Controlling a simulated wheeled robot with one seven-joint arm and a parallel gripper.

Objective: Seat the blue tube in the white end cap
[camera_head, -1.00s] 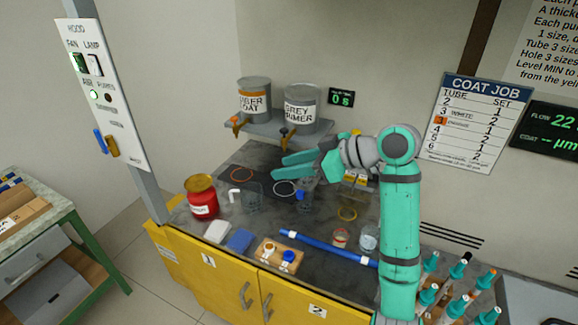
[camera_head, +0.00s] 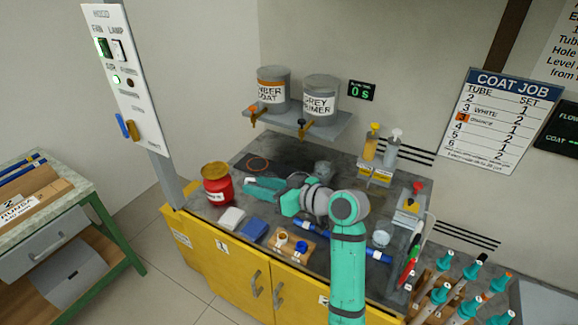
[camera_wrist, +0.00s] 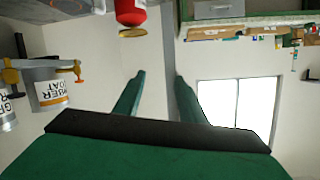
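The blue tube (camera_head: 379,254) lies across the counter, with its middle hidden behind my arm. A small wooden block (camera_head: 291,255) at the counter's front holds a white cap-like piece (camera_head: 282,237) and a blue one (camera_head: 301,247). The white piece looks like the end cap, but it is too small to be sure. My gripper (camera_head: 254,187) is above the counter, pointing left towards the red jar, away from the tube. In the wrist view its two fingers (camera_wrist: 160,78) stand apart with nothing between them.
A red jar (camera_head: 217,187), a white pad (camera_head: 231,218) and a blue pad (camera_head: 253,230) are at the counter's left. Two paint pots (camera_head: 274,90) stand on a shelf behind. Pump bottles (camera_head: 372,145) and a rack of teal-topped bottles (camera_head: 440,292) are at the right.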

